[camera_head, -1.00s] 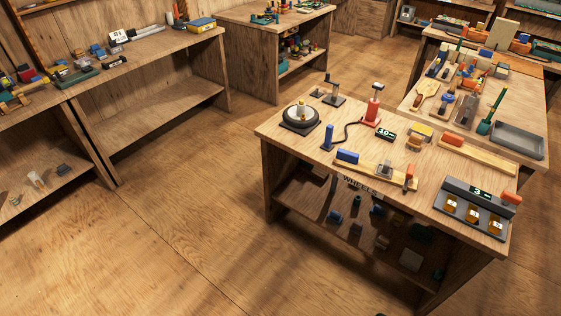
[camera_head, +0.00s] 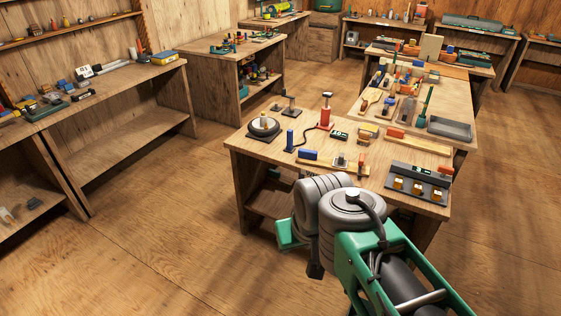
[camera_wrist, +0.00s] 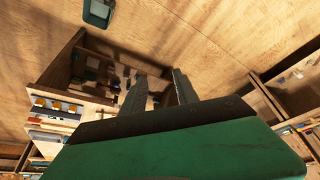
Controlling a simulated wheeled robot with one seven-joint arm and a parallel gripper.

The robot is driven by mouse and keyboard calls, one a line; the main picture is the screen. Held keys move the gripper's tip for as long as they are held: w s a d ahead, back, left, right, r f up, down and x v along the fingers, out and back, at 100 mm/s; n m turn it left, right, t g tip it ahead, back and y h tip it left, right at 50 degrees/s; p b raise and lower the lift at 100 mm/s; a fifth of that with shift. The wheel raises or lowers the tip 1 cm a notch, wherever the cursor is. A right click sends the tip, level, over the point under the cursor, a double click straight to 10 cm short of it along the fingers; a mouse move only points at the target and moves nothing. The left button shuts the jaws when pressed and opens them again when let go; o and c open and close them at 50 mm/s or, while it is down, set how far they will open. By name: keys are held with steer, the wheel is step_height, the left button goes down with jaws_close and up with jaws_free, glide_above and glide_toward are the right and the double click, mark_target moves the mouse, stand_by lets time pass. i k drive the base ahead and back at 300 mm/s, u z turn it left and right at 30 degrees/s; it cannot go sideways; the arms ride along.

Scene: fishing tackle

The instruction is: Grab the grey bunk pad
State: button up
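In the wrist view my gripper (camera_wrist: 158,84) points at the near workbench, with its two dark fingers apart and nothing seen between them. In the head view my green and grey arm rises in front of this bench and hides much of its lower shelf; the fingertips do not show there. I cannot surely pick out the grey bunk pad. A small pale grey block (camera_wrist: 92,62) lies in the shaded lower shelf in the wrist view, left of the fingers and apart from them, but it is too small to identify.
The near workbench (camera_head: 265,157) carries a round dial device (camera_head: 263,127), a red-bodied tool (camera_head: 325,115) and a dark counter box (camera_head: 418,182). Open wooden floor (camera_head: 165,240) lies to the left.

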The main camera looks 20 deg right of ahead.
mark_target(339, 161)
steer(key=u, duration=0.15)
steer(key=i, duration=1.5)
